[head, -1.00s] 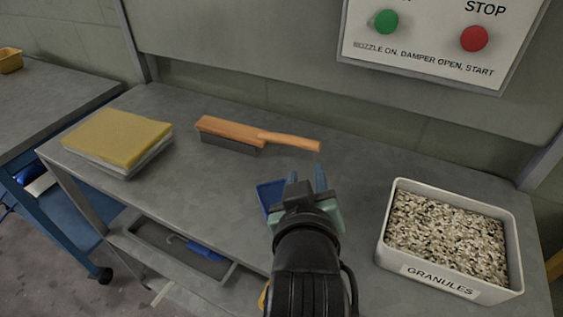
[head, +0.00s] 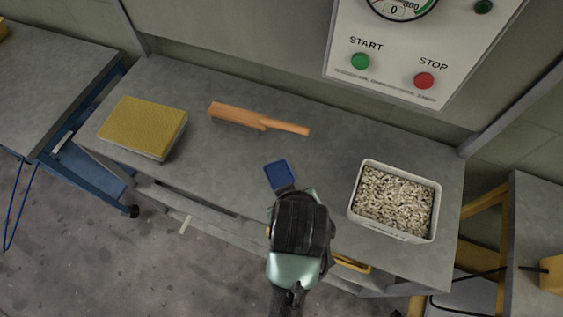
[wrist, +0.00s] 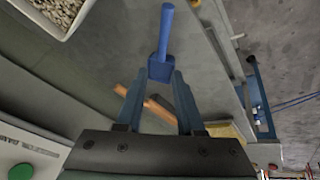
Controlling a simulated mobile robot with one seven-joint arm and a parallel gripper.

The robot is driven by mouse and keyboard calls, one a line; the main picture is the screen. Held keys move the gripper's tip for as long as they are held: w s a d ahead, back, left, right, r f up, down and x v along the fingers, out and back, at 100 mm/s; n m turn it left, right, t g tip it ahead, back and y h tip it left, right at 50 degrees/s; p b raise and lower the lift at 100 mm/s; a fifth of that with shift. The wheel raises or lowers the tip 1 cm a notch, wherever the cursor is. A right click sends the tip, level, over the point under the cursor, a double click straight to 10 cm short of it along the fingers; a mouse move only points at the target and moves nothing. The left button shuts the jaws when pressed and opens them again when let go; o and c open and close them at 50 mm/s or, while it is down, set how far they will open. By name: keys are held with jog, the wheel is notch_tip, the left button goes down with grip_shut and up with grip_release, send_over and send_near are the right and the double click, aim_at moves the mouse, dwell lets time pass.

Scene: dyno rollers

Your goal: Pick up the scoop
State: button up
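The blue scoop lies on the grey bench; in the head view its flat pan (head: 279,175) shows just beyond my gripper, and its handle is hidden behind my wrist. In the wrist view the whole scoop (wrist: 167,24) shows, its handle pointing to the top of the picture and its pan close to my fingertips. My gripper (wrist: 157,80) is open, its two blue fingers spread with nothing held between them. In the head view my wrist covers the fingertips. I cannot tell how high the fingers are above the bench.
A brush with a wooden handle (head: 258,119) lies behind the scoop. A stack with a yellow top (head: 143,124) is at left. A white bin of granules (head: 392,231) stands close at right. A panel with start and stop buttons (head: 392,55) is on the back wall.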

aim_at(279, 173)
jog(key=x, duration=0.6)
jog(key=shift+s+f, duration=0.1)
jog(key=shift+f, duration=0.15)
jog(key=shift+x, duration=3.15)
jog(key=shift+a+r, duration=0.1)
jog(key=shift+a, duration=0.1)
grip_shut()
